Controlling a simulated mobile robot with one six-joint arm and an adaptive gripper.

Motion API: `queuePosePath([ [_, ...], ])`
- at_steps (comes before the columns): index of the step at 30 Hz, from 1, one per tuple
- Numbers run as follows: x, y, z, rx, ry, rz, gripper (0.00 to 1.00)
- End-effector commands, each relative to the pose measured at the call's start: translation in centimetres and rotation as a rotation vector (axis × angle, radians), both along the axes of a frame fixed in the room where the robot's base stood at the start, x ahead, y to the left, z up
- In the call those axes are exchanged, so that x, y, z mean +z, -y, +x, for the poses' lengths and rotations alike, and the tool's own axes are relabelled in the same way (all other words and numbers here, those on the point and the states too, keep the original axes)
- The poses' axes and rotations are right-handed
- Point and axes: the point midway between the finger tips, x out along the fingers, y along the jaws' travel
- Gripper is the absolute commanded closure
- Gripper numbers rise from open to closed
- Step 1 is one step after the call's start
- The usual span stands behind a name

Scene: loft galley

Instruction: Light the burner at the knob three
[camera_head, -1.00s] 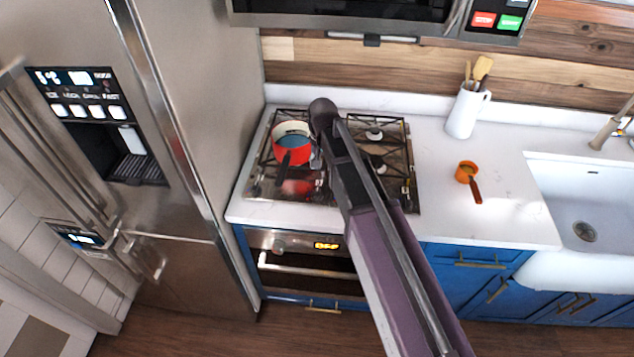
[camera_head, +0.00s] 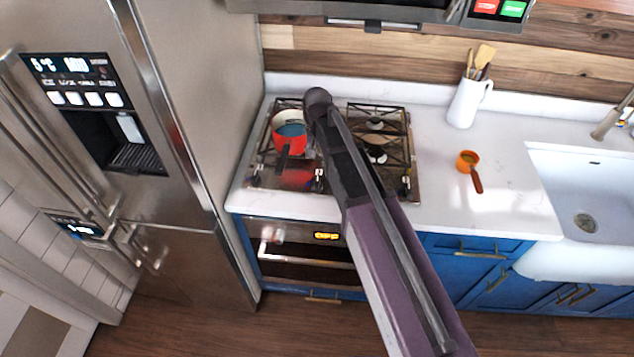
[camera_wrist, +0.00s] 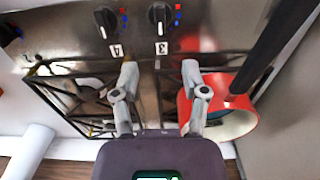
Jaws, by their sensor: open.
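Knob three (camera_wrist: 159,16) is a round black knob at the top of the wrist view, with a white pointer and the label "3" below it. Knob four (camera_wrist: 106,20), of the same kind, is to its left. Both white pointers point down toward their labels. My gripper (camera_wrist: 160,76) is open, its two grey fingers apart on either side of the line of knob three, with nothing between them. The fingertips show below the knob in the picture; I cannot tell their height above the stove. In the head view my arm covers part of the stove (camera_head: 270,176). I see no flame.
A red pot (camera_head: 288,142) with a dark handle sits on the left burners; it also shows right of my fingers in the wrist view (camera_wrist: 242,122). An orange small pan (camera_head: 467,160) and white utensil jug (camera_head: 465,103) stand on the counter. The fridge (camera_head: 190,120) walls the left side.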

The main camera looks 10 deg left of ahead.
Motion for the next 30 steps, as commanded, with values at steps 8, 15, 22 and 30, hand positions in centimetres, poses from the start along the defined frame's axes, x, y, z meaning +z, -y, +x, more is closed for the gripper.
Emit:
queuePosePath([
  [8,-2.6,0.0,0.0,0.000,0.000,0.000,0.43],
  [15,-4.4,0.0,0.0,0.000,0.000,0.000,0.43],
  [22,-6.2,0.0,0.0,0.000,0.000,0.000,0.43],
  [30,-8.3,0.0,0.0,0.000,0.000,0.000,0.43],
])
